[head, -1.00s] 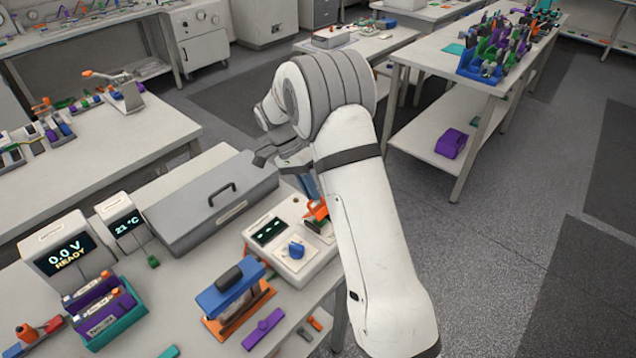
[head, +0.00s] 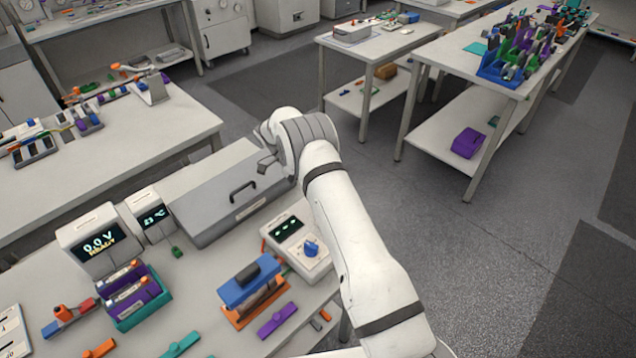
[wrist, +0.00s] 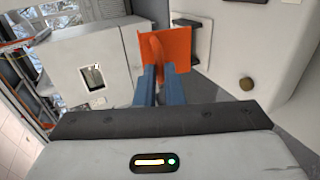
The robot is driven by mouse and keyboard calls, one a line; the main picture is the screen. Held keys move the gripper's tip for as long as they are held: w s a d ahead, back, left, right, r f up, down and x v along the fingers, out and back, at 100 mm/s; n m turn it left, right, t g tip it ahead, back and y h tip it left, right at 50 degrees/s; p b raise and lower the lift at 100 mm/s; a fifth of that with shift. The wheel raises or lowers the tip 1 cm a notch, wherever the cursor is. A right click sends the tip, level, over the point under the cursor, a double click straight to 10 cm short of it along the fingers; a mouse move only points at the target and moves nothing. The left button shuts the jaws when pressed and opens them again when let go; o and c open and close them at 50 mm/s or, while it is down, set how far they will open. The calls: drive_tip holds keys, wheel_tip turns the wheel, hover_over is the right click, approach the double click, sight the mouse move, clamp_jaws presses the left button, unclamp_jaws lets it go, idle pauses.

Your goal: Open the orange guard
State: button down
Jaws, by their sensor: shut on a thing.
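The orange guard (wrist: 186,48) shows in the wrist view as a flat plate with a raised tab, beside a black part that looks like its hinge. My gripper (wrist: 160,72) has its two blue fingers shut on the guard's tab. The plate stands out to the right of a pale box face (wrist: 60,58), and a small switch (wrist: 93,76) on that face shows uncovered. In the head view my arm hides the guard and the fingers.
In the head view a white control box (head: 296,246) with a blue knob stands beside my arm. A grey lidded case (head: 225,200) lies behind it. A blue-topped orange holder (head: 250,285) and a purple bar (head: 278,320) are in front. The floor at right is clear.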

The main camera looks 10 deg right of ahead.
idle(0.4)
drive_tip(key=c, duration=1.5)
unclamp_jaws()
drive_tip(key=shift+w+b, duration=0.1)
drive_tip(key=shift+b, duration=0.4)
drive_tip(key=c, duration=0.3)
drive_tip(key=b, duration=0.1)
drive_tip(key=t+y+b, duration=0.1)
drive_tip(key=shift+w+d+r+y+b, duration=0.2)
drive_tip(key=shift+w+r+y+b, duration=0.1)
drive_tip(key=shift+r+b, duration=0.1)
drive_tip(key=s+r+t+y+b, duration=0.1)
drive_tip(key=r+t+y+b, duration=0.1)
drive_tip(key=t+b, duration=0.1)
drive_tip(key=r+t+y+b, duration=0.2)
drive_tip(key=r+t+b, duration=0.1)
drive_tip(key=b, duration=0.3)
drive_tip(key=s+d+r+t+y+b, duration=0.1)
drive_tip(key=r+t+y+b, duration=0.1)
drive_tip(key=b, duration=0.3)
drive_tip(key=shift+s+d+r+t, duration=0.1)
drive_tip(key=shift+s+r+t, duration=0.25)
drive_tip(key=shift+t, duration=0.15)
drive_tip(key=shift+s+r+t+b, duration=0.1)
drive_tip(key=shift+r+t+b, duration=0.2)
wheel_tip(320, 180, down, 8)
drive_tip(key=shift+r, duration=0.25)
drive_tip(key=shift+c, duration=0.2)
